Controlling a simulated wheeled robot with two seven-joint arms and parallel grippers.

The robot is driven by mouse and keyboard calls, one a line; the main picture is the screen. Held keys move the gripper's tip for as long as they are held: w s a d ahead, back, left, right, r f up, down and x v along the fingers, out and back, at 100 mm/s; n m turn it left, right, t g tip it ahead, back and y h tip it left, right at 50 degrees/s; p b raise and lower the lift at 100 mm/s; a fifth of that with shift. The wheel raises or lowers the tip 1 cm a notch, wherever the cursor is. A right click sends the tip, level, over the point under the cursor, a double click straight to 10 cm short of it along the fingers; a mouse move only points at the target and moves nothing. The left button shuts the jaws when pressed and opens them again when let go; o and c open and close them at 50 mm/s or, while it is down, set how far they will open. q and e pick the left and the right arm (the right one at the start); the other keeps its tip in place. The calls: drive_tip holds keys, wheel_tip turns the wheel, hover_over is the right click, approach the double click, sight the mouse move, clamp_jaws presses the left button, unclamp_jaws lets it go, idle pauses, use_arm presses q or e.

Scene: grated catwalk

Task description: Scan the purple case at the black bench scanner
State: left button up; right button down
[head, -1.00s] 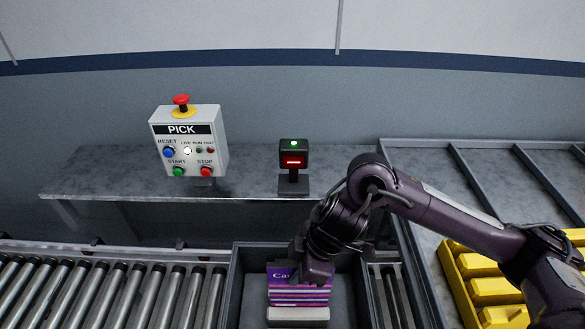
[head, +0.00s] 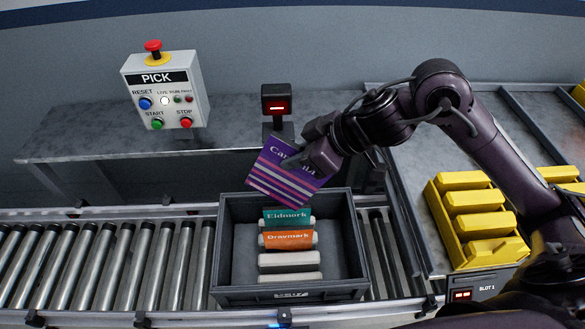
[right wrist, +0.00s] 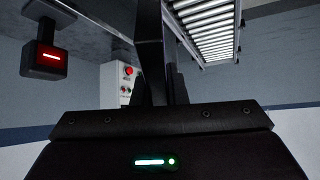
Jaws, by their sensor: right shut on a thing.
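The purple case (head: 284,172) has pink and white stripes and partly hidden lettering. My right gripper (head: 310,158) is shut on its upper right part and holds it tilted in the air, above the back edge of the dark tote. The black bench scanner (head: 276,103) stands on the grey bench behind the case, its red window lit. The case overlaps the scanner's foot in the head view; a gap remains below the red window. The scanner also shows at upper left in the right wrist view (right wrist: 44,60). My left gripper is not in view.
The dark tote (head: 224,250) on the roller conveyor (head: 110,265) holds a teal case (head: 287,216), an orange case (head: 288,240) and white-edged ones. A PICK control box (head: 165,90) stands left of the scanner. A yellow rack (head: 440,215) is at right.

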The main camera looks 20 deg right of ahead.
drive_tip(key=w+d, duration=0.2)
drive_tip(key=w, duration=0.5)
drive_tip(key=shift+b, duration=0.45)
drive_tip(key=shift+a, duration=0.25)
drive_tip(key=shift+w+a+p, duration=0.15)
drive_tip(key=shift+a+p, duration=0.15)
drive_tip(key=shift+p, duration=0.2)
drive_tip(key=shift+w+a+p, duration=0.1)
drive_tip(key=shift+a+p, duration=0.2)
idle(0.9)
drive_tip(key=shift+a, duration=0.35)
drive_tip(key=shift+d, duration=0.2)
idle(0.5)
